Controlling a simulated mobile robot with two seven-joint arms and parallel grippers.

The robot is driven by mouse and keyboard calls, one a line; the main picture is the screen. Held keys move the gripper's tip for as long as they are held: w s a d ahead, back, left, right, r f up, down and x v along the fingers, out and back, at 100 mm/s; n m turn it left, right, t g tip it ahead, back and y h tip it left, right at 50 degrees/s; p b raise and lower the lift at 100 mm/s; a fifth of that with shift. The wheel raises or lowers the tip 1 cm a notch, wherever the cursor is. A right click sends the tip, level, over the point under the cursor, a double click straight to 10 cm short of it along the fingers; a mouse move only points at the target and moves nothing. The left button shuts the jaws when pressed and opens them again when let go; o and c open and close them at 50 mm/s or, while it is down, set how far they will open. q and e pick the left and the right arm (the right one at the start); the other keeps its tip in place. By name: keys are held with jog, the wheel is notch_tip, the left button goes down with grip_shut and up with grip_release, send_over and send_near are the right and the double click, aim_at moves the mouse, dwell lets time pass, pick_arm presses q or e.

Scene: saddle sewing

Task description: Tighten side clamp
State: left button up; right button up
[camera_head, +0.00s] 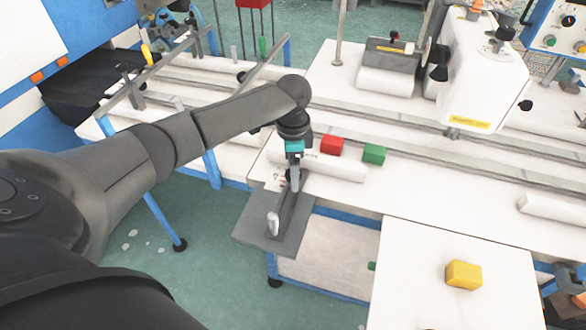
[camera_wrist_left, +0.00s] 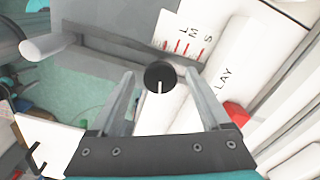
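The side clamp's black round knob (camera_wrist_left: 160,75) has a white line pointing down in the left wrist view. A white plate with red marks and the letters L, M and S (camera_wrist_left: 187,47) lies just beyond it. My left gripper (camera_head: 292,184) points down at the table's front left corner. In the wrist view its two fingers (camera_wrist_left: 160,84) are apart, with the knob seen between their tips. Neither finger visibly touches the knob, and I cannot tell the height gap. In the head view the gripper hides the knob. My right gripper is in neither view.
A grey plate (camera_head: 258,235) with a white-ended handle (camera_head: 273,222) juts from the table's front. A red block (camera_head: 332,146) and a green block (camera_head: 374,154) stand right of my gripper. A yellow block (camera_head: 463,275) sits on a white side table (camera_head: 410,290).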

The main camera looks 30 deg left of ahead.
pick_arm(q)
grip_shut()
dwell(0.4)
